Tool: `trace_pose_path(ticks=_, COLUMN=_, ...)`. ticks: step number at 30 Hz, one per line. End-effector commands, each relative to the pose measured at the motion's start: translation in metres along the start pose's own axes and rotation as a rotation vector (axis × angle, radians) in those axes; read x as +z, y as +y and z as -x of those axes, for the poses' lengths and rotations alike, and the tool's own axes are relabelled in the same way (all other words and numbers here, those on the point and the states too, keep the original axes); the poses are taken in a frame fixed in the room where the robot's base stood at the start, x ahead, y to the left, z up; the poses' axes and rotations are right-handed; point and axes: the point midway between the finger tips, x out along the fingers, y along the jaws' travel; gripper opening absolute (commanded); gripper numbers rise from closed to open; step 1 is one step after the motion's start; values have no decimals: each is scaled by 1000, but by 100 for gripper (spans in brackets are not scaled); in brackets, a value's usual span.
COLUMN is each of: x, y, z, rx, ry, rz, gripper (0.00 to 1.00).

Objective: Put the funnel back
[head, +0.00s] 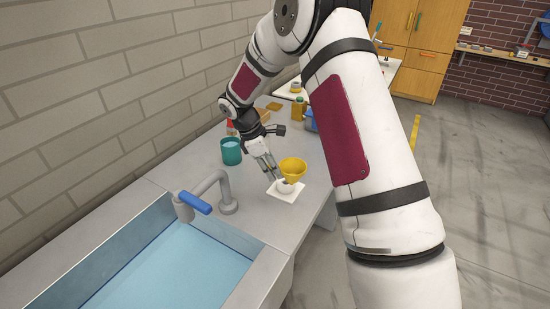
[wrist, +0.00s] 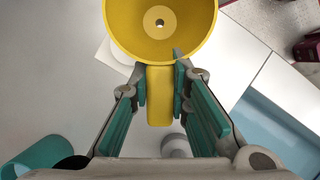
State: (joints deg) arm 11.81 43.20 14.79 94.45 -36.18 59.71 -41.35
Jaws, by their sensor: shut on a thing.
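The yellow funnel (head: 292,168) is in my gripper in the head view, over a small white square base (head: 286,194) with a round white holder (head: 284,186) on it. In the wrist view the funnel (wrist: 160,28) shows its wide mouth and centre hole, and its yellow handle (wrist: 160,95) lies between the green finger pads. My gripper (head: 272,172) is shut on that handle; it also shows in the wrist view (wrist: 160,85). The funnel looks upright. Whether its spout touches the holder cannot be told, as the bowl hides most of the holder in the wrist view.
A teal cup (head: 231,152) of liquid stands left of my gripper. A grey tap (head: 222,190) with a blue handle and a water-filled sink (head: 170,265) lie nearer. Bottles (head: 299,108) stand farther back. The counter's right edge is close to the white base.

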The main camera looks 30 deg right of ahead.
Motion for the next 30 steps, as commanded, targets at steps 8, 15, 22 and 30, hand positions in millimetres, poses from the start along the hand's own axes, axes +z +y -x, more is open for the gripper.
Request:
trace_pose_path(ticks=8, x=7, y=6, z=26, rx=215, ry=-2, rz=507, gripper=0)
trace_pose_path(ticks=15, x=3, y=8, z=23, rx=248, ry=-3, rz=593, gripper=0)
trace_pose_path(ticks=22, x=-6, y=8, z=2, rx=245, ry=-3, rz=590, gripper=0)
trace_pose_path(ticks=30, x=-17, y=8, z=-22, rx=246, ry=-2, rz=589, gripper=0)
